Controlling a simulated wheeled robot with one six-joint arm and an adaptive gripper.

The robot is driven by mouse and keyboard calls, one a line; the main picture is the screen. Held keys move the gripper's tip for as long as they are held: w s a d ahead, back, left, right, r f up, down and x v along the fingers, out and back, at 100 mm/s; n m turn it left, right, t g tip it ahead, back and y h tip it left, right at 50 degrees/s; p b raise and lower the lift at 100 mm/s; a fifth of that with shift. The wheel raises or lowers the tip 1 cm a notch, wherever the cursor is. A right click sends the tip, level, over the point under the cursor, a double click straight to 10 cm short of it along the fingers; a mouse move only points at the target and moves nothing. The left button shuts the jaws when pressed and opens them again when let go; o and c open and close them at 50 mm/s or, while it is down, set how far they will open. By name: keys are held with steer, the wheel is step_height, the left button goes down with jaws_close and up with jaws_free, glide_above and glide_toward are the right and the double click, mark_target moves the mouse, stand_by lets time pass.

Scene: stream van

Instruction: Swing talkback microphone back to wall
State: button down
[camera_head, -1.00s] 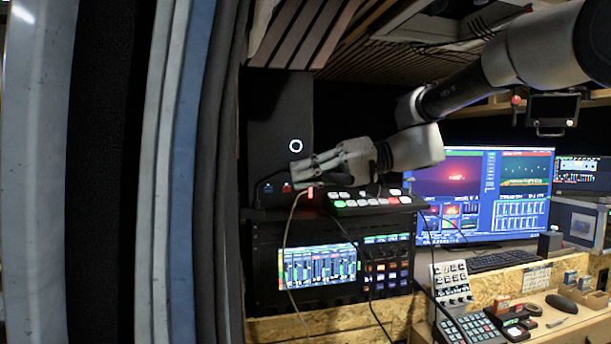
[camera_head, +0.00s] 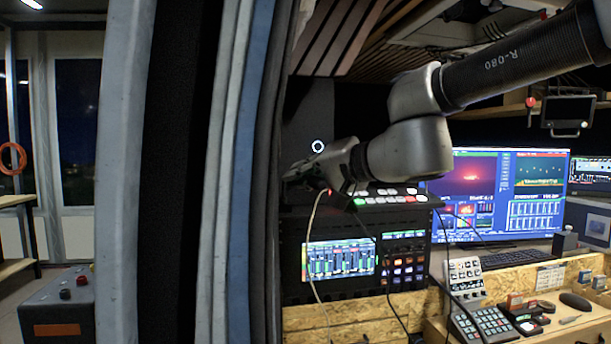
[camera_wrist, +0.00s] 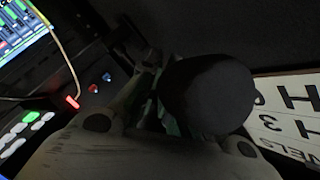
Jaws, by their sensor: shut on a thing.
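My gripper (camera_head: 300,172) is at the left of the rack in the head view, in front of the dark wall panel, partly dark against it. In the wrist view a round black foam-like head, which looks like the talkback microphone (camera_wrist: 207,93), sits at my gripper's fingers (camera_wrist: 150,110). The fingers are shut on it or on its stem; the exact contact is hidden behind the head. In the head view the microphone cannot be made out.
A switcher panel (camera_head: 392,198) with lit buttons sits on the rack (camera_head: 292,262) below my gripper. A thin cable (camera_head: 309,225) hangs in front of the rack. A curtain (camera_head: 225,180) stands close on the left. A white lettered plate (camera_wrist: 290,115) lies right of the microphone.

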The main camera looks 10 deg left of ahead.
steer(key=shift+s+a+m+t, duration=0.15)
steer(key=shift+a+m+t, duration=0.1)
steer(key=shift+m+t, duration=0.05)
steer(key=c, duration=1.6)
jaws_free()
steer(key=v, duration=0.7)
steer(key=shift+s+r, duration=0.2)
steer(key=shift+d, duration=0.1)
